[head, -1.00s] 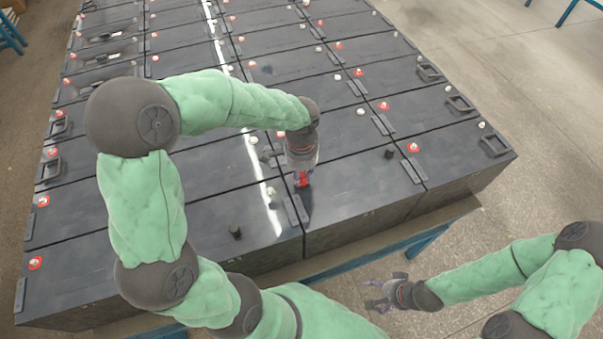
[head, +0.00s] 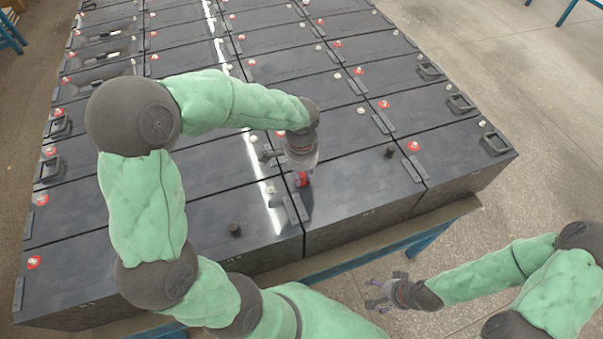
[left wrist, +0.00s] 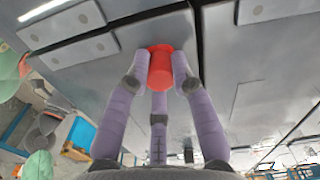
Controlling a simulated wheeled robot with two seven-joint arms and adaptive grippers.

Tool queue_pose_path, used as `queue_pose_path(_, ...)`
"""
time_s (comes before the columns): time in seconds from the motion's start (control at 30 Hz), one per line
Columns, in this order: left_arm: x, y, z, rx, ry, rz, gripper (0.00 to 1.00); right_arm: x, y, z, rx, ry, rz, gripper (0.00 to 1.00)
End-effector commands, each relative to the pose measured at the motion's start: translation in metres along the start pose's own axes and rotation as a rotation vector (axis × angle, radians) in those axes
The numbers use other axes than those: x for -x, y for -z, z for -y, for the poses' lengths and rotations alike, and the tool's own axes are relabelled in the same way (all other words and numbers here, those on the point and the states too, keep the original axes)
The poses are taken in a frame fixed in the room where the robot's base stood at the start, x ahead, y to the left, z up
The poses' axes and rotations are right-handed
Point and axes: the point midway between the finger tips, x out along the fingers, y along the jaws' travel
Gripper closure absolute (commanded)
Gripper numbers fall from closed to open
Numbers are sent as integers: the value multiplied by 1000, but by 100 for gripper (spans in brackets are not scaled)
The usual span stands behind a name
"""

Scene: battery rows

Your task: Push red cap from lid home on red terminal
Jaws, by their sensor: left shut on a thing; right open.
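The red cap (head: 302,181) is at the near left corner of the front middle battery's top (head: 345,185). My left gripper (head: 302,178) is above it and holds it from the top. In the left wrist view the purple fingers (left wrist: 160,75) are closed around the red cap (left wrist: 160,68). Its far end is at or very near the dark battery top. The red terminal under it is hidden, so I cannot tell how deep the cap sits. My right gripper (head: 378,297) is open and empty, low in front of the table.
Rows of black batteries fill the table, with red-ringed and pale terminals. Black handles (head: 495,143) stick up at the right edge. The blue table frame (head: 425,240) shows below.

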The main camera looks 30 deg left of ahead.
Motion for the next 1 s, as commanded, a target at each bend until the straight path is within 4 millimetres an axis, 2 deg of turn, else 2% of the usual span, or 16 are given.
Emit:
queue_pose_path(0.33, -2, 0, 0, -1, -1, 2, 96, -1, 0, 0, 0, 0, 0, 25)
queue_pose_path(0.37, -2, 0, 0, -1, -1, 2, 73, -1, 0, 0, 0, 0, 0, 25)
queue_pose_path(0.43, -2, 0, 0, -1, -1, 2, 53, -1, 0, 0, 0, 0, 0, 25)
queue_pose_path(0.47, -2, 0, 0, -1, -1, 2, 48, -1, 0, 0, 0, 0, 0, 25)
queue_pose_path(0.7, -2, 0, 0, 0, -1, 1, 48, -1, 0, 0, 0, 0, 0, 25)
queue_pose_path(0.8, -2, 0, 0, 0, 0, 1, 25, -1, 0, 0, 0, 0, 0, 25)
queue_pose_path(1.0, -1, 0, 0, 0, 0, 1, 25, -1, 0, 0, 0, 0, 0, 25)
